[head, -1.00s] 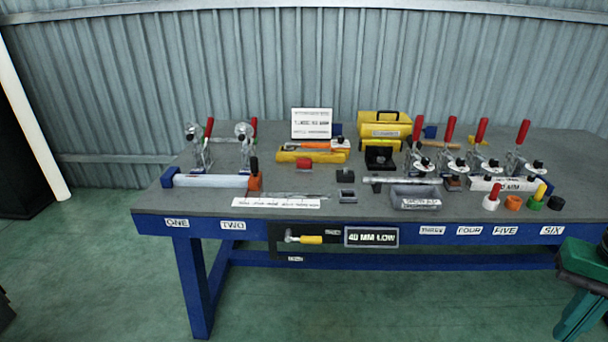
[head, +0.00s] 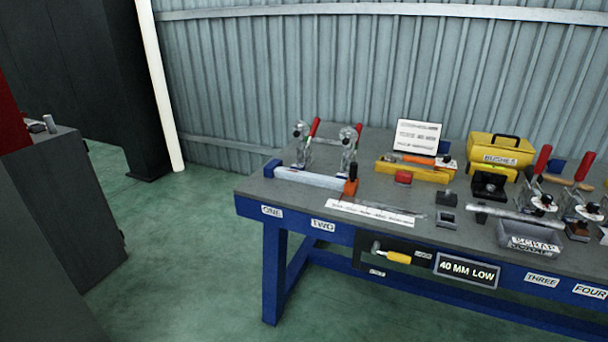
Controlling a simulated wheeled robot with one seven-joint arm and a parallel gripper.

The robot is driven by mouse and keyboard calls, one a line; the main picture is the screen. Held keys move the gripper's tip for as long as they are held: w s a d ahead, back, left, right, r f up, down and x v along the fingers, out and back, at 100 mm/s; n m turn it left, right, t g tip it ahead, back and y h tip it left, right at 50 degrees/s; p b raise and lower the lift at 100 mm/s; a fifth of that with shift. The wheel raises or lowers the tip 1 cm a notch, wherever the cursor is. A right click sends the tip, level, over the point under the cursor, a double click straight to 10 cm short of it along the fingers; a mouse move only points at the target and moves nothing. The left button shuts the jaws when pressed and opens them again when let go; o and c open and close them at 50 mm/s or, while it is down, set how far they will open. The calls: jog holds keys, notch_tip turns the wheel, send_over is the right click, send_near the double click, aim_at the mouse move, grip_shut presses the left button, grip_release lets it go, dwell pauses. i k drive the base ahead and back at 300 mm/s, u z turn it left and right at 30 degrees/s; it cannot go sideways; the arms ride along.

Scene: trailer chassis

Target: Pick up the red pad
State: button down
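A small red pad-like block (head: 403,178) sits on the grey top of the blue workbench (head: 262,190), in the head view right of centre. It lies just in front of a yellow tray (head: 425,173) that holds an orange-handled tool. Nothing covers the red block from this side. My gripper is not in the head view.
Toggle clamps with red handles (head: 315,127) stand at the bench's left end, behind a pale bar (head: 312,178). A yellow BUSHES box (head: 500,149) and a grey SCRAP bin (head: 530,238) stand to the right. Dark cabinets (head: 60,215) are at left. Green floor (head: 185,250) between is clear.

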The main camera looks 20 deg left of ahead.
aim_at(402, 179)
jog(key=u, duration=0.6)
jog(key=i, duration=1.55)
jog(key=z, duration=0.6)
